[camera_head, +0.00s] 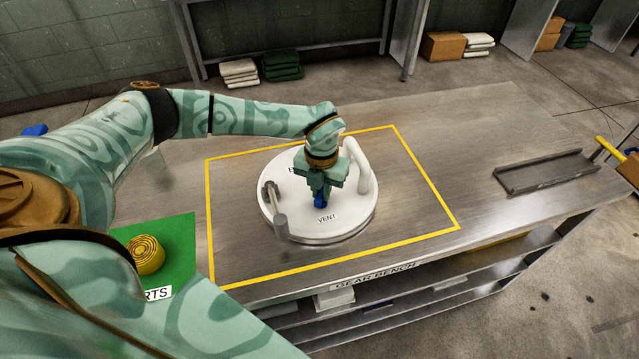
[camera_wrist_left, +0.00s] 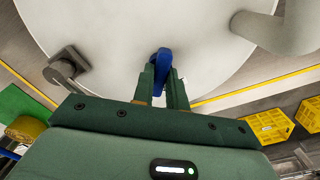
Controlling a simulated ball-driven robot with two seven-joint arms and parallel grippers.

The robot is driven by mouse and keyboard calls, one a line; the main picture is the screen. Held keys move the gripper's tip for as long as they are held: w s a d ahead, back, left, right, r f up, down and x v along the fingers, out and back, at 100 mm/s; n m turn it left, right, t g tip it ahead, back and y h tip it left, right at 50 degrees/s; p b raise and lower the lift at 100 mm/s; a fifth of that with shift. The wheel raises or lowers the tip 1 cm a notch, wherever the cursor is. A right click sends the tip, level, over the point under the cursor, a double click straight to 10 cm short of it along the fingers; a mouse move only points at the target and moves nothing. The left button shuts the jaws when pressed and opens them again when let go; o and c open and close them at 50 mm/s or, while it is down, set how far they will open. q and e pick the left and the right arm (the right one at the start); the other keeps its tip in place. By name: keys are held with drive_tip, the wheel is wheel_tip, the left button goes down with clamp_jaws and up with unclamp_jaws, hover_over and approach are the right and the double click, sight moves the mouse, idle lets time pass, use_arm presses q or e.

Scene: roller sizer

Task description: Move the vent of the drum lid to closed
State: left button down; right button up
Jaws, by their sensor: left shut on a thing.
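The white round drum lid (camera_head: 347,223) lies on the bench inside a yellow outlined rectangle. The blue vent (camera_head: 320,201) stands near the lid's middle, just behind the VENT label. My left gripper (camera_head: 320,192) is over the lid, pointing down, and is shut on the vent. In the left wrist view the blue vent (camera_wrist_left: 161,62) shows between the two green fingers (camera_wrist_left: 163,85). The fingers hide part of the vent, and its position mark cannot be read. A grey lever (camera_head: 280,225) sits at the lid's left, and a white curved handle (camera_head: 364,170) stands at its right. My right gripper is not in view.
A green mat (camera_head: 180,235) with a yellow roll (camera_head: 147,254) is at the left of the bench. A grey metal tray (camera_head: 546,171) lies at the right. The bench around the lid is clear. Cartons and folded cloths are on the floor behind.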

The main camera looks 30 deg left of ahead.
sight(321, 193)
use_arm(q)
drive_tip(key=m+p, duration=0.1)
drive_tip(key=m, duration=0.1)
drive_tip(key=m+p, duration=0.2)
drive_tip(key=m, duration=0.1)
drive_tip(key=shift+r+m, duration=0.2)
drive_tip(key=shift+m, duration=0.1)
drive_tip(key=shift+f+m+p, duration=0.15)
drive_tip(key=shift+m+p, duration=0.8)
drive_tip(key=shift+m, duration=1.25)
drive_tip(key=c, duration=1.4)
unclamp_jaws()
wheel_tip(321, 193, up, 16)
drive_tip(key=p, duration=0.2)
